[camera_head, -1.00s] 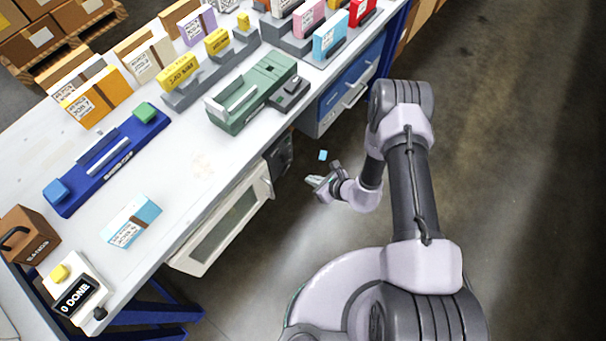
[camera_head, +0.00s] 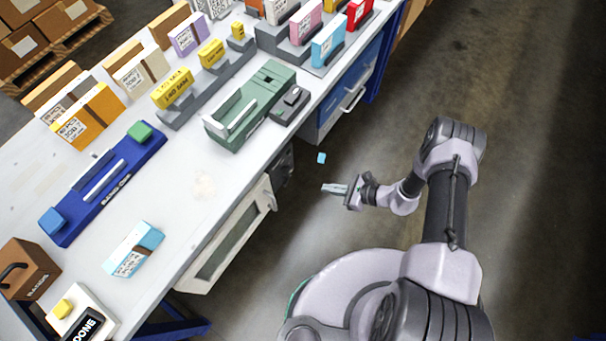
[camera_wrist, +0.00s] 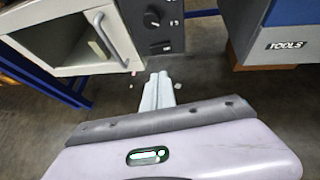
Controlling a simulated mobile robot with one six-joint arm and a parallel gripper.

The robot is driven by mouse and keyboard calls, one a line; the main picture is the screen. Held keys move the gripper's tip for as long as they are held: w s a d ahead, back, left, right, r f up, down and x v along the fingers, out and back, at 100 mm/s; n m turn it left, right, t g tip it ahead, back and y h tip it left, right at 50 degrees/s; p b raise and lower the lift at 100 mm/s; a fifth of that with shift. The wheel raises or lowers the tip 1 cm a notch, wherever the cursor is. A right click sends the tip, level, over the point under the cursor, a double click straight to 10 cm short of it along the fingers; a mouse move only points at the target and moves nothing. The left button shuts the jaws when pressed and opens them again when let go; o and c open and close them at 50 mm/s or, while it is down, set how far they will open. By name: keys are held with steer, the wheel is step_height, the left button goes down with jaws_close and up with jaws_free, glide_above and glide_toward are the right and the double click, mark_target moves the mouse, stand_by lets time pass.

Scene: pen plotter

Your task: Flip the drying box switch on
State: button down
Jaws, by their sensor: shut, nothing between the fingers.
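The drying box (camera_head: 222,247) is a white cabinet with a windowed door and handle, under the bench. It also shows at upper left in the wrist view (camera_wrist: 62,50). Its dark control panel (camera_wrist: 155,30) carries a round knob (camera_wrist: 152,19) and, lower down, a small pale-marked part (camera_wrist: 160,47) that may be the switch; its position is too small to tell. In the head view the panel (camera_head: 284,166) is partly under the bench edge. My gripper (camera_head: 324,188) is shut and empty, in front of the box and apart from it. Its fingers (camera_wrist: 159,78) point towards the panel.
A blue drawer unit marked TOOLS (camera_wrist: 285,40) stands right of the box, with a gap between. A small cyan piece (camera_head: 321,158) appears near the floor. The bench top (camera_head: 190,165) holds a green device (camera_head: 250,105) and several boxes. Open floor lies to the right.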

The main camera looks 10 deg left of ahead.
steer(key=shift+s, duration=0.1)
steer(key=b, duration=0.4)
glide_toward(287, 181)
step_height(287, 181, down, 4)
steer(key=a, duration=0.2)
steer(key=w+a, duration=0.1)
steer(key=a, duration=0.1)
steer(key=shift+a+b, duration=0.25)
steer(key=shift+b, duration=0.15)
steer(key=shift+a+r, duration=0.15)
steer(key=shift+a, duration=0.25)
